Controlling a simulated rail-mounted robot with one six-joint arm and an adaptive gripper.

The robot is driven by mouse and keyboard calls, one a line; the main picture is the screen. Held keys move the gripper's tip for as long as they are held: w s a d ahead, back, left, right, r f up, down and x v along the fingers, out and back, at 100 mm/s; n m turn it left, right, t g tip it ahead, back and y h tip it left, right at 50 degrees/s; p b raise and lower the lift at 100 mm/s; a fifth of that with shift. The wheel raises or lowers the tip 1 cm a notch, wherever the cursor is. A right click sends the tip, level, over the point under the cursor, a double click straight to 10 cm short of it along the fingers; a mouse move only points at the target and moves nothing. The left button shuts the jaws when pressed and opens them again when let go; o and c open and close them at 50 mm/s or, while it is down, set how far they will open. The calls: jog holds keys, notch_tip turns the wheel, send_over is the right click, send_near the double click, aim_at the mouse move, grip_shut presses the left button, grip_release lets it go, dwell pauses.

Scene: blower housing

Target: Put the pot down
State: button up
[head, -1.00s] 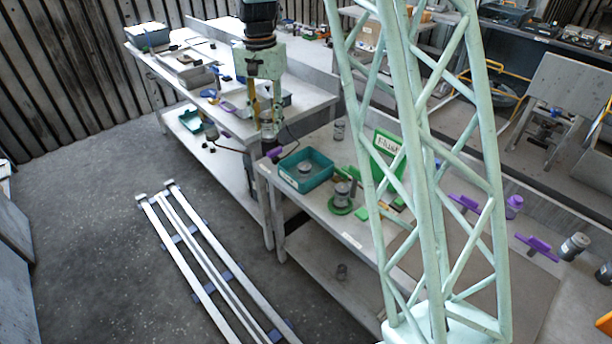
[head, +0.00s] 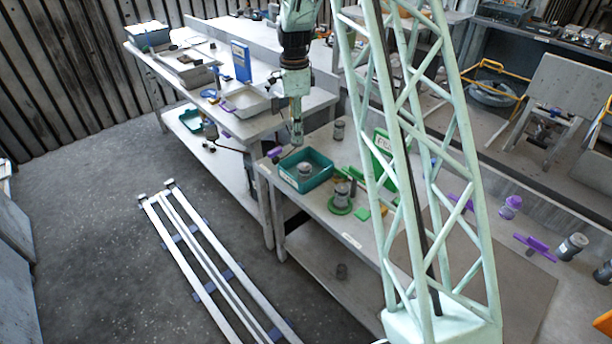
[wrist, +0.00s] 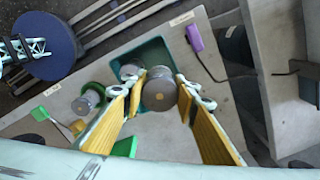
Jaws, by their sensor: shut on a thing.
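In the wrist view a grey round pot (wrist: 158,90) sits between the yellow fingers of my gripper (wrist: 164,82), which is shut on it. In the head view my gripper (head: 296,132) points down near the back edge of the teal tray (head: 318,184); the held pot is hard to make out there. The tray (wrist: 182,52) lies below and beyond the held pot in the wrist view, which covers part of it. Another grey pot (head: 305,170) stands inside the tray.
A pot (head: 342,192) stands on a green disc left of the tray in the wrist view. Another pot (head: 339,129) stands on the bench behind the tray. A green sign (head: 384,152) and a purple tool (head: 275,152) are nearby.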

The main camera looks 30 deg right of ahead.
jog(key=d+f+m, duration=0.2)
jog(key=d+m, duration=0.1)
jog(key=d+f+m, duration=0.1)
jog(key=m, duration=0.1)
jog(key=shift+w+d+f, duration=0.3)
jog(key=shift+w+d, duration=0.05)
jog(key=shift+w, duration=0.05)
jog(key=shift+f, duration=0.1)
notch_tip(320, 180, down, 6)
dwell(0.5)
jog(key=shift+f+b, duration=0.35)
jog(key=shift+f, duration=1.55)
jog(key=shift+f, duration=0.2)
jog(key=o, duration=0.7)
jog(key=shift+r, duration=0.15)
